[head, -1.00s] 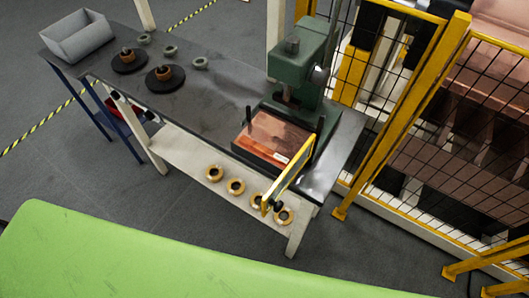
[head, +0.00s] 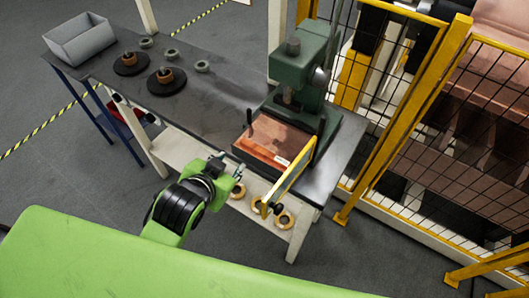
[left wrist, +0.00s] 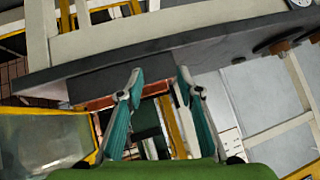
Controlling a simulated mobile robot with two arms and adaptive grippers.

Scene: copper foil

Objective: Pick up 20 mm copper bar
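Copper pieces (head: 268,143) lie in the bed of a green press, near the front edge of the bench, with a small white label at their front right. I cannot pick out a single 20 mm bar. In the left wrist view a copper edge (left wrist: 100,103) shows beyond and partly behind the fingers. My left gripper (head: 229,167) is in front of the bench, left of and apart from the copper. In the left wrist view its teal fingers (left wrist: 159,73) are spread with nothing held between them. My right gripper is not in view.
The green press (head: 295,75) stands behind the copper, with a yellow-framed guard (head: 290,178) at its front right. A grey bin (head: 80,40) and black discs sit on the bench's left. Brass rings lie on the lower shelf (head: 183,150). Yellow fencing (head: 400,120) stands right.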

